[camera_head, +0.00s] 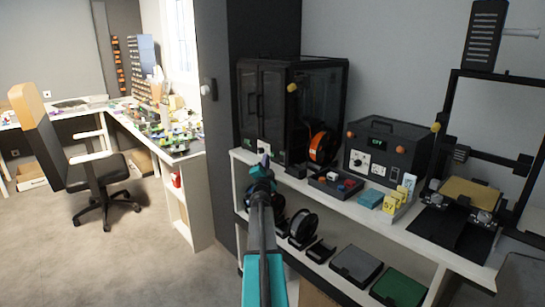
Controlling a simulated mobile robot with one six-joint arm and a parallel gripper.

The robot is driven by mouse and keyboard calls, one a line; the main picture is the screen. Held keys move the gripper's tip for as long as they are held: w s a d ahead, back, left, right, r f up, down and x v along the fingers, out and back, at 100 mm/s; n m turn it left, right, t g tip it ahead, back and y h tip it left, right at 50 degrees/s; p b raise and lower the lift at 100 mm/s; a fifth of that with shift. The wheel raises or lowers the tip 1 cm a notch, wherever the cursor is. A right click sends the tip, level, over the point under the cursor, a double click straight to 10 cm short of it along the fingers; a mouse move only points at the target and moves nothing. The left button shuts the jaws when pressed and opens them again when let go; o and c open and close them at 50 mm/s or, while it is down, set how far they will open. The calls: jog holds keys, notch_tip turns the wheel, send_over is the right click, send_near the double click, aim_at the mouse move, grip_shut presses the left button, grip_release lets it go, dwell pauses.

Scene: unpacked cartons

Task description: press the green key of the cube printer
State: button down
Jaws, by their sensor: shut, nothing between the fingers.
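The cube printer appears to be the black boxy cabinet (318,92) with dark clear sides, at the left end of the white shelf. A small green spot (249,143) shows low on its front, beside a small white panel (263,147); it is too small to tell if this is the green key. My gripper (263,161) is shut and empty, at the end of my teal and dark arm. In the picture it lies just below the white panel and hides part of the printer's base. I cannot tell whether it touches the printer.
Spools and bins fill the lower shelf. Open floor (130,250) lies left, with an office chair (100,170).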

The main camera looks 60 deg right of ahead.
jog(key=shift+s+d+b, duration=0.25)
jog(key=shift+d+b, duration=0.65)
jog(key=shift+b, duration=0.25)
dwell(1.9)
jog(key=shift+a, duration=0.2)
jog(key=shift+w+a+p, duration=0.3)
jog(key=shift+a+p, duration=0.2)
jog(key=shift+a, duration=0.2)
dwell(0.4)
jog(key=a, duration=0.1)
jog(key=w+a+p, duration=0.1)
jog(key=a, duration=0.1)
jog(key=a+p, duration=0.1)
jog(key=shift+w+a, duration=0.3)
jog(key=shift+a, duration=0.1)
dwell(0.9)
